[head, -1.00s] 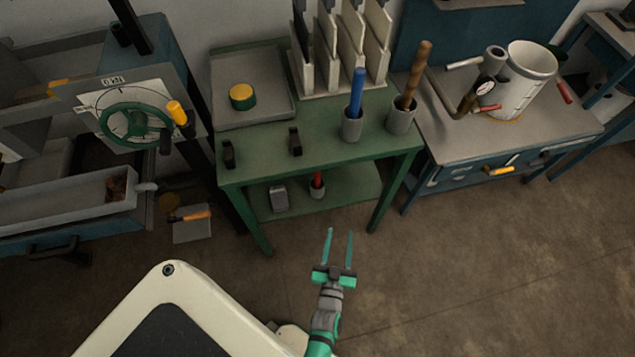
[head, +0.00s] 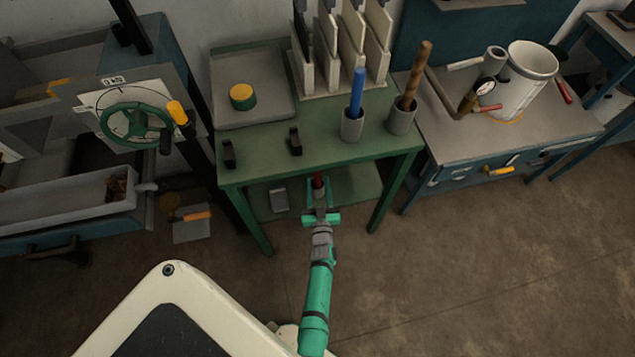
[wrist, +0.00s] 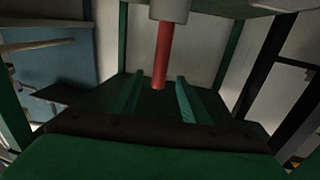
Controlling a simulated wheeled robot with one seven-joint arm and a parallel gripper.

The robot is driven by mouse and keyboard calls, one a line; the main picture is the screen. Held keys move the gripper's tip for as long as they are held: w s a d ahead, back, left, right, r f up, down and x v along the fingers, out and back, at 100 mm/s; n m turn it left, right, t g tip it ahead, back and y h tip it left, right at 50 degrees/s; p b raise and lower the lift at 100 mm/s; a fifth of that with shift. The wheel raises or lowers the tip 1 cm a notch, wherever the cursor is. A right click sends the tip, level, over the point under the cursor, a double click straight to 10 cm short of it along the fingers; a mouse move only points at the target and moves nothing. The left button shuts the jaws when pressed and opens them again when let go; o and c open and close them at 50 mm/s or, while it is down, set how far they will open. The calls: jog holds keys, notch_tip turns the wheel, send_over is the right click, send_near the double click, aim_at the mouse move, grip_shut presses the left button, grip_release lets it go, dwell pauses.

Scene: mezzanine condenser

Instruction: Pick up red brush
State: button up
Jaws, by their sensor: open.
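The red brush (head: 318,181) stands in a small grey cup (head: 320,194) on the lower shelf of the green table. My gripper (head: 319,186) is open and reaches under the tabletop, with one finger on each side of the brush in the head view. In the wrist view, which looks upside down, the red handle (wrist: 163,55) hangs from the grey cup (wrist: 169,10) and its end lies between the green fingers (wrist: 158,88). I see no finger touching the handle. How deep it sits between them is hard to tell.
The green tabletop (head: 255,150) overhangs the shelf, with table legs (head: 393,195) at both sides. A grey block (head: 279,200) lies left of the cup. On top stand a blue-handled tool (head: 357,90) and a brown-handled one (head: 417,75) in cups. The floor in front is clear.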

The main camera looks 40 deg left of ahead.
aim_at(318, 176)
jog(key=shift+f+x, duration=0.15)
jog(key=shift+x, duration=1.25)
jog(key=shift+f+x, duration=0.1)
jog(key=shift+x, duration=1.3)
grip_shut()
